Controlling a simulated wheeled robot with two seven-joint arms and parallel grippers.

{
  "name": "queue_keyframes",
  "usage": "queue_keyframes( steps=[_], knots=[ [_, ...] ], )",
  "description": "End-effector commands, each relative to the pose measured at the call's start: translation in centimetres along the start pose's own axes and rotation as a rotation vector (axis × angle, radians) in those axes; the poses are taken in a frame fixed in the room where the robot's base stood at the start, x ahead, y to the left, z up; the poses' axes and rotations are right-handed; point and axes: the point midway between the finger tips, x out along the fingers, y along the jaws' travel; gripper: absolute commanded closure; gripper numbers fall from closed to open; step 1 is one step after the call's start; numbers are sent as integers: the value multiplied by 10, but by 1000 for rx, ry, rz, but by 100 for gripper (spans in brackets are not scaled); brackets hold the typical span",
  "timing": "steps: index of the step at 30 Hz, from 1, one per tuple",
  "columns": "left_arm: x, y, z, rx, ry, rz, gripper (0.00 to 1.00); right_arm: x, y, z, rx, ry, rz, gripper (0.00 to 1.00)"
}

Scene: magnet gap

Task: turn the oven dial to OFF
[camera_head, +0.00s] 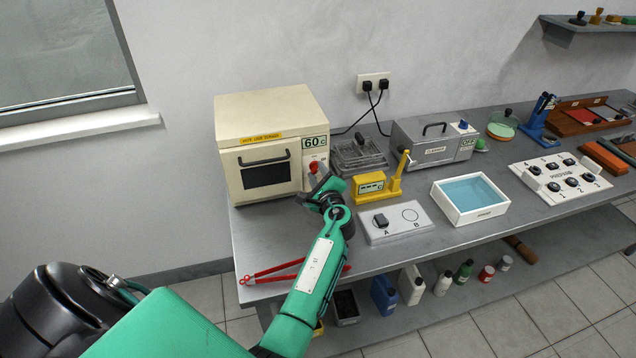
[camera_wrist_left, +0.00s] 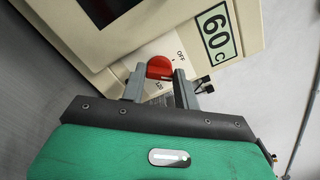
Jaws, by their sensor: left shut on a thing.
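The cream oven (camera_head: 270,140) stands at the left end of the grey bench, with a dark door window, a handle and a "60 C" label. Its red dial (camera_head: 314,167) is on the front panel below that label. My left gripper (camera_head: 318,176) is at the dial. In the left wrist view the red dial (camera_wrist_left: 160,68) sits between the two grey fingers of my left gripper (camera_wrist_left: 160,76), which is shut on it. "OFF" is printed on the panel just beside the dial's upper right. Part of the lower lettering is hidden by the gripper. My right gripper is not in view.
Right of the oven are a dark rack (camera_head: 358,157), a yellow device (camera_head: 370,187) and a grey A/B plate (camera_head: 396,221). Red tongs (camera_head: 272,271) lie on the bench's front left. A white tray of blue liquid (camera_head: 470,215) stands further right.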

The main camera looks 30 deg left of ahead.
Motion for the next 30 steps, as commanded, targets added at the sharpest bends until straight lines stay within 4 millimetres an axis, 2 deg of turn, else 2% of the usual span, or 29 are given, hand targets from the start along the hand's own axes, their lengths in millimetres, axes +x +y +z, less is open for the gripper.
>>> queue_keyframes(
  steps=[1,14,16,18,30],
  knots=[
    [0,6,-4,-47,-2,-2,92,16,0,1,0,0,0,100],
    [0,6,-4,-438,-1,0,92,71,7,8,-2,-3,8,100],
    [0,6,-4,-489,-2,-1,92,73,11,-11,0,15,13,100],
    [0,6,-3,-535,-1,0,92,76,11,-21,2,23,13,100],
    [0,3,-1,-689,-1,0,92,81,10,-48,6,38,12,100]
  ],
)
